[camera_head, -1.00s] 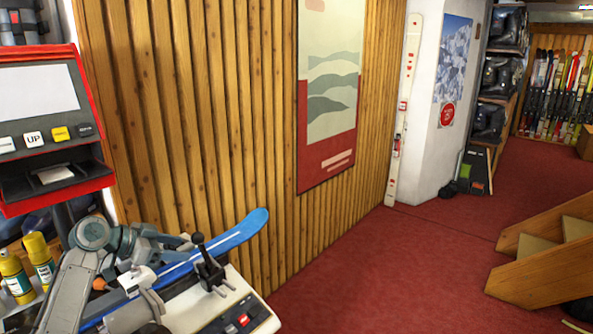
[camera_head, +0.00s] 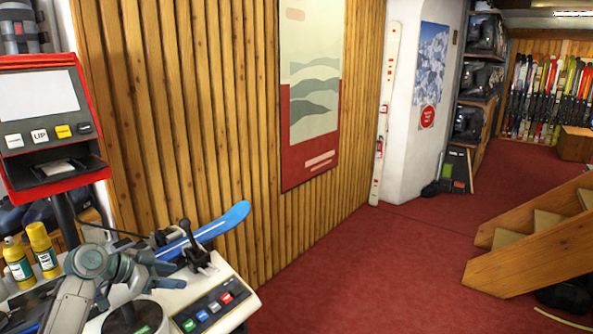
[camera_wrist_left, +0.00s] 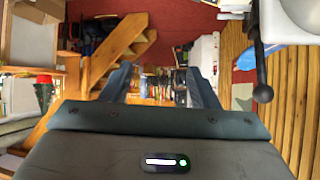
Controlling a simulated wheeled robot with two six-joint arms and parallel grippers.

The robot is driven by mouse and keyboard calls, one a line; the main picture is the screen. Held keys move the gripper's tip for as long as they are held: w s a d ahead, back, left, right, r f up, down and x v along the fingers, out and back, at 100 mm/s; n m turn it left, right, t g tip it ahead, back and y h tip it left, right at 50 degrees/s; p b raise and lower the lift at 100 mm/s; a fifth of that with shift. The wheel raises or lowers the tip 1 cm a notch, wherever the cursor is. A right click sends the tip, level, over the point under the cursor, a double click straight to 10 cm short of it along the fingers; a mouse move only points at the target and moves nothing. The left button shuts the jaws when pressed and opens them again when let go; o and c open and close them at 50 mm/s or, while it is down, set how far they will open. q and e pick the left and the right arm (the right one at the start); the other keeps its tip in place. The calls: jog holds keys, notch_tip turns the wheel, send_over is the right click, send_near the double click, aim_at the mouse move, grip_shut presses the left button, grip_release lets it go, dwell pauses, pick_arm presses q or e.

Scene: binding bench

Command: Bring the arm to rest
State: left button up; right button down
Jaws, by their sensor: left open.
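My left arm comes in from the lower left in the head view, and its gripper (camera_head: 150,265) is over the white bench machine (camera_head: 228,272). In the left wrist view the two fingers of my left gripper (camera_wrist_left: 160,86) stand apart with nothing between them. The blue ski (camera_head: 222,226) lies on the machine behind the gripper, partly hidden by a black clamp lever. My right gripper is in neither view.
A red-framed terminal (camera_head: 45,125) stands at the left, above two yellow spray cans (camera_head: 40,247). A black lever (camera_wrist_left: 260,60) is close at the right of the wrist view. The red carpet (camera_head: 380,260) is clear up to the wooden steps (camera_head: 530,240).

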pick_arm(q)
jog(key=s+d+f+n+g+y, duration=0.1)
jog(key=s+d+f+n+y, duration=0.15)
jog(key=s+f, duration=0.75)
jog(key=s+d+f+n+g+y, duration=0.1)
jog(key=s+d+f+y, duration=0.15)
jog(key=s+f, duration=0.65)
jog(key=s+a+f+n+g+y, duration=0.15)
jog(key=s+n+y, duration=0.35)
jog(key=s, duration=1.8)
notch_tip(320, 180, down, 32)
jog(key=a+n+g, duration=0.1)
jog(key=a, duration=0.2)
jog(key=s+a+f+g, duration=0.1)
jog(key=s+f, duration=1.7)
jog(key=shift+s+h, duration=0.35)
jog(key=shift+h, duration=0.05)
